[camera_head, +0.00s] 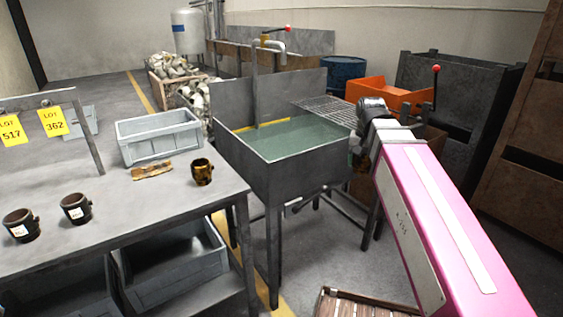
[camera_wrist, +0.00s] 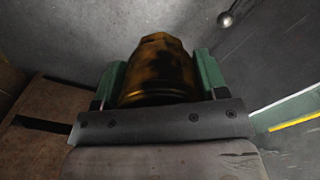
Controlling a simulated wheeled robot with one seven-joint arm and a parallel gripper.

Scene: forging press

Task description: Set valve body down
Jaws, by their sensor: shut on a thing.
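My gripper (camera_wrist: 160,78) is shut on a valve body (camera_wrist: 160,66), a brown-gold, dark-stained piece held between two green fingers in the wrist view. In the head view my pink arm reaches to the right edge of a grey tank of green liquid (camera_head: 300,137). The wrist hides most of the gripper and the held piece there. A similar brown-gold valve body (camera_head: 202,172) stands on the grey table (camera_head: 125,205) near its right edge. Two dark valve bodies with white labels, one nearer (camera_head: 20,226) and one farther (camera_head: 75,208), stand at the table's left.
A wire rack (camera_head: 325,108) lies across the tank's back right. A grey bin (camera_head: 158,136) and a brown piece (camera_head: 152,171) lie on the table. An orange crate (camera_head: 385,95) stands behind my wrist.

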